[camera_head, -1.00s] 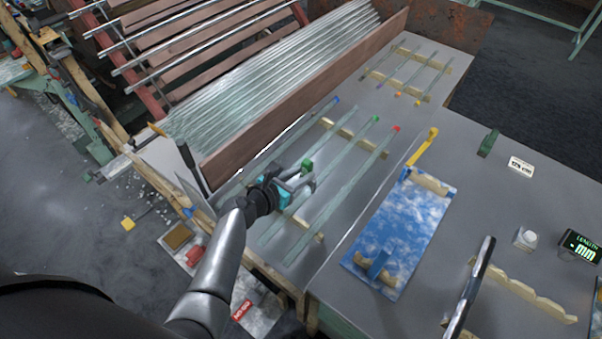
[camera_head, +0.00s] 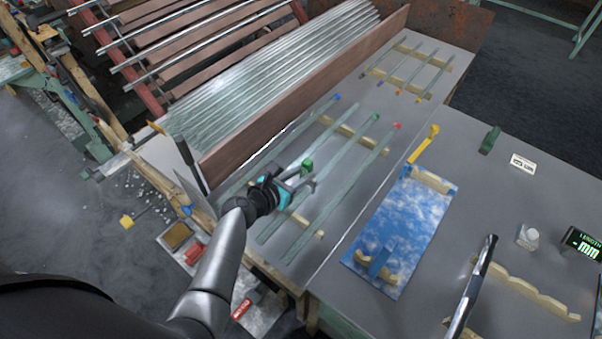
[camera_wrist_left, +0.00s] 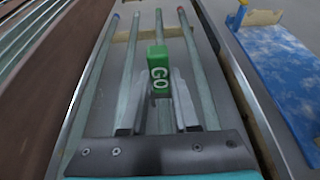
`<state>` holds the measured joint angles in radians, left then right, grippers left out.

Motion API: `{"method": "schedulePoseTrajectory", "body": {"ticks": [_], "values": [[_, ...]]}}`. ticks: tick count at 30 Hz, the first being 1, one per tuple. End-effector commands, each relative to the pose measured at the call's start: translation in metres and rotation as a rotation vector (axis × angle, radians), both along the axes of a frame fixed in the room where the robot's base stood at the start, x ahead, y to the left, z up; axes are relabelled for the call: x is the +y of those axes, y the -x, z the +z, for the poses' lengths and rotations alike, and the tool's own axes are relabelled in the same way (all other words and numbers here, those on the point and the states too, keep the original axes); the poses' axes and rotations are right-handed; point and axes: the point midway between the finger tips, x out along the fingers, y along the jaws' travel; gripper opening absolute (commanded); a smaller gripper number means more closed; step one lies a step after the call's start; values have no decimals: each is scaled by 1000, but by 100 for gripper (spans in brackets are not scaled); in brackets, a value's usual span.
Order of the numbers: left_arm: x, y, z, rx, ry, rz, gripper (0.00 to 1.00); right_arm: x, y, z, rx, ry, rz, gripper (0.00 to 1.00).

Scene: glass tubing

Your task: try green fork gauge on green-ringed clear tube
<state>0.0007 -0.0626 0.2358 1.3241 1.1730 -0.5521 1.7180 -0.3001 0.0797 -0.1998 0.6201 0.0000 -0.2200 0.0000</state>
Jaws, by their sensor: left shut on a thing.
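My left gripper (camera_head: 299,187) is shut on the green fork gauge (camera_head: 307,165). In the left wrist view the gauge (camera_wrist_left: 159,68) shows the word "Go" and stands up between the fingertips (camera_wrist_left: 158,105). It is above the row of clear tubes on the rack. The green-ringed clear tube (camera_head: 350,146) lies between a blue-ringed tube (camera_head: 323,111) and a red-ringed tube (camera_head: 375,153). In the wrist view the gauge lines up over an inner tube. Its fork prongs are hidden, so I cannot tell whether it touches the tube. My right gripper is not in view.
Notched wooden rests (camera_head: 352,135) support the tubes. A brown board (camera_head: 300,98) walls off the tube stack at the left. A blue panel (camera_head: 400,225) with a yellow upright lies to the right. A length display (camera_head: 582,243) stands at far right. Bare bench lies around (camera_head: 480,205).

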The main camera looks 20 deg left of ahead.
Motion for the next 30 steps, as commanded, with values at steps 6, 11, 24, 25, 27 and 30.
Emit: {"method": "schedulePoseTrajectory", "body": {"ticks": [6, 11, 24, 25, 27, 30], "values": [[0, 0, -3, -2, 2, 0, 0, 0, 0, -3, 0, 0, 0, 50], [0, 0, -4, -2, 2, 0, 0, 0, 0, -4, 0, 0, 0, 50], [0, 0, -10, -2, 2, 0, 0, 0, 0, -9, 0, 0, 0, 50], [0, 0, -10, -2, 2, 0, 0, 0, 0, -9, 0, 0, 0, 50], [0, 0, -11, -1, 1, 0, 0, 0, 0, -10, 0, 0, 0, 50], [0, 0, -12, -1, 0, 0, 0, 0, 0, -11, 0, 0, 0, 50]]}}
